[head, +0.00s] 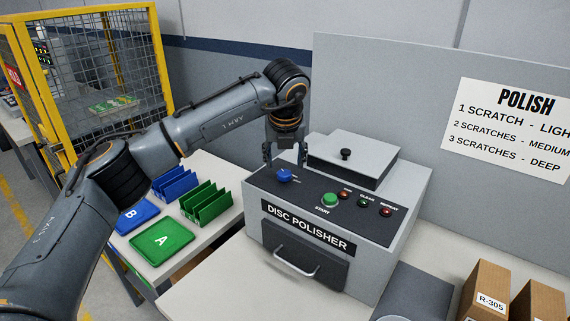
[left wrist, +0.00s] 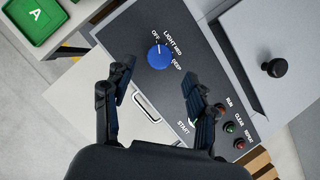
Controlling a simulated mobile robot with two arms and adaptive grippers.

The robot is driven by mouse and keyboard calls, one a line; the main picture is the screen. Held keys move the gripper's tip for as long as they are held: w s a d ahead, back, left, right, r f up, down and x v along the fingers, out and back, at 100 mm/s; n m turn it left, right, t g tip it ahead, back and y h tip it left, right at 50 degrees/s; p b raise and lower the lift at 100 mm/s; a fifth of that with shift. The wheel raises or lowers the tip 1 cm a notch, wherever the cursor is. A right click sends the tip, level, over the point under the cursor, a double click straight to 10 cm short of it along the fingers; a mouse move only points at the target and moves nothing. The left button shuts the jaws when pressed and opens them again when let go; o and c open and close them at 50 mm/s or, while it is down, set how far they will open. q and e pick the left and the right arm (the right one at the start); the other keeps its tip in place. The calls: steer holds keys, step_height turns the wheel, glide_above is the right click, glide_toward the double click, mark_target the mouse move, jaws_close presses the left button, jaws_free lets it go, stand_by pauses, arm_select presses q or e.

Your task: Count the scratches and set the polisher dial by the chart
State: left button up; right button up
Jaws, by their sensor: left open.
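The disc polisher (head: 306,240) is a grey box with a dark control panel, a lidded top and a front door. The chart (head: 510,130) reads 1 scratch light, 2 medium, 3 deep. No scratched disc surface can be made out. My right gripper is out of view.
START (head: 329,200) is a green button beside RUN, CLEAR and REPEAT lights. Green tray A (head: 162,240), blue tray B (head: 135,216) and slotted racks (head: 206,204) stand left. Cardboard boxes (head: 484,290) and a dark grey block (head: 415,292) are right. A yellow cage stands back left.

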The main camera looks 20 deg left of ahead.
mark_target(284, 173)
arm_select(q)
steer(key=x, duration=0.3)
steer(key=shift+w+f+p, duration=0.1)
steer(key=shift+f+p, duration=0.15)
steer(key=shift+p, duration=0.15)
steer(key=shift+w+a+f, duration=0.1)
steer(key=shift+w+f, duration=0.1)
steer(key=shift+f, duration=0.25)
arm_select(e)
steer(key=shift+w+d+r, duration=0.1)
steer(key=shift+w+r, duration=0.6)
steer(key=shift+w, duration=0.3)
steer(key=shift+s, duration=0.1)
arm_select(q)
steer(key=c, duration=1.1)
steer(key=shift+c, duration=0.2)
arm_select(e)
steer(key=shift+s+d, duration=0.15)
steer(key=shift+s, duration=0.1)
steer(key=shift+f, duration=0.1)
